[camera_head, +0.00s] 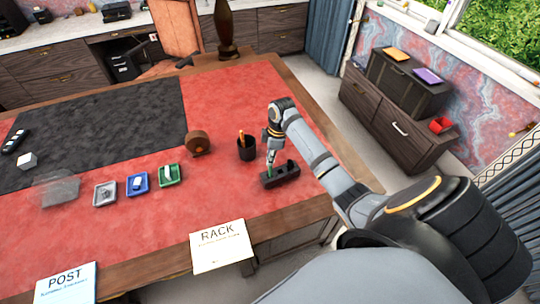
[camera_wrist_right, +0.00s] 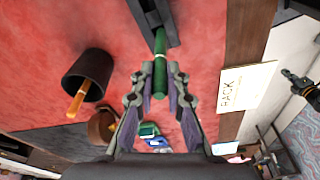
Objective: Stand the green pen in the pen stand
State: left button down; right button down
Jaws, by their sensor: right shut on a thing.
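The green pen (camera_wrist_right: 160,60) is between the fingers of my right gripper (camera_wrist_right: 158,78), which is shut on it. Its far end meets a dark slotted block (camera_wrist_right: 152,14); whether it rests inside cannot be told. In the head view, my right gripper (camera_head: 270,161) points down over this block (camera_head: 281,178), and a bit of green shows beneath it. A dark round cup (camera_head: 246,153) with an orange stick stands just left of the gripper; it also shows in the wrist view (camera_wrist_right: 90,72). I cannot tell which one is the pen stand. My left gripper is out of view.
A RACK card (camera_head: 220,246) lies at the desk's front edge, a POST card (camera_head: 66,284) further left. Grey, blue and green trays (camera_head: 170,182) and a brown round object (camera_head: 197,143) lie left of the cup. Red leather between them is free.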

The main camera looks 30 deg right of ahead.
aim_at(271, 176)
jog(key=f, duration=0.1)
jog(key=f+p, duration=0.1)
jog(key=f, duration=0.1)
jog(key=shift+s+a+f+p, duration=0.15)
jog(key=shift+a+p, duration=0.1)
jog(key=shift+p, duration=0.05)
jog(key=shift+d+f, duration=0.1)
jog(key=shift+f, duration=0.2)
jog(key=c, duration=1.7)
grip_release()
jog(key=o, duration=0.3)
jog(key=shift+w+d, duration=0.15)
jog(key=shift+w, duration=0.1)
jog(key=shift+o, duration=0.2)
jog(key=shift+r, duration=0.1)
